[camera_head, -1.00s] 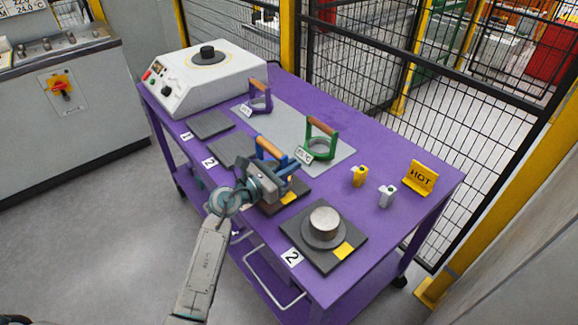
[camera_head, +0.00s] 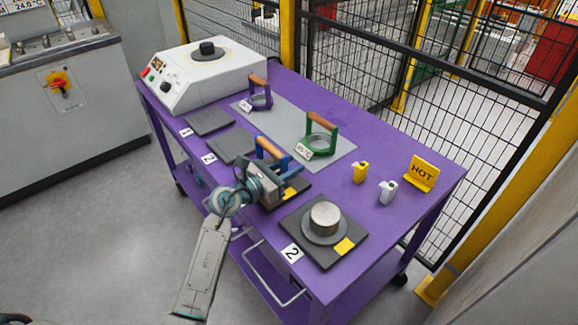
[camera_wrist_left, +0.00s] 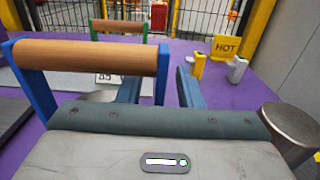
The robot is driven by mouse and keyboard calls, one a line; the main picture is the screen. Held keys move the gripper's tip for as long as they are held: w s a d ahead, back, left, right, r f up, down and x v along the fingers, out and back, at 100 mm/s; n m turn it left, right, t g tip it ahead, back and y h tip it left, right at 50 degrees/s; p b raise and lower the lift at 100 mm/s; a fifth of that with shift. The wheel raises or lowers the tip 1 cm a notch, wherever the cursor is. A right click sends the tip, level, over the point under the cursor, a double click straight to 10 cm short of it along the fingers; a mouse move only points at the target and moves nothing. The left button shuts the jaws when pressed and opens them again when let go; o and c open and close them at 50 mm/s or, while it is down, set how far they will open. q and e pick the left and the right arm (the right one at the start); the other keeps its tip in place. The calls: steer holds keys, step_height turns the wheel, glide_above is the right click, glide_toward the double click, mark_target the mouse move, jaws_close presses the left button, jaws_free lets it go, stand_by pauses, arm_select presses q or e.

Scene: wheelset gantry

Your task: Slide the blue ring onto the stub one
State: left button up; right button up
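The blue ring's handle (camera_head: 272,148), two blue posts with a wooden bar, stands upright over the nearer plate left of the stub marked 2. Its ring part is hidden behind my left gripper (camera_head: 280,183), so I cannot tell how it sits on a stub there. In the left wrist view the wooden bar (camera_wrist_left: 90,56) crosses the left half, close to the camera. My left gripper (camera_wrist_left: 160,92) has its fingers apart, with one blue post showing between them; I cannot tell whether they touch it.
A bare stub (camera_head: 325,216) on a dark plate marked 2 stands at right. The green ring (camera_head: 319,142) and purple ring (camera_head: 260,97) stand on a grey mat. Yellow (camera_head: 361,172) and white (camera_head: 388,191) small containers and a HOT sign (camera_head: 421,173) are at right. A white machine (camera_head: 207,75) stands behind.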

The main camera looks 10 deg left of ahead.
arm_select(q)
steer(key=shift+f, duration=0.1)
arm_select(e)
steer(key=shift+w, duration=0.15)
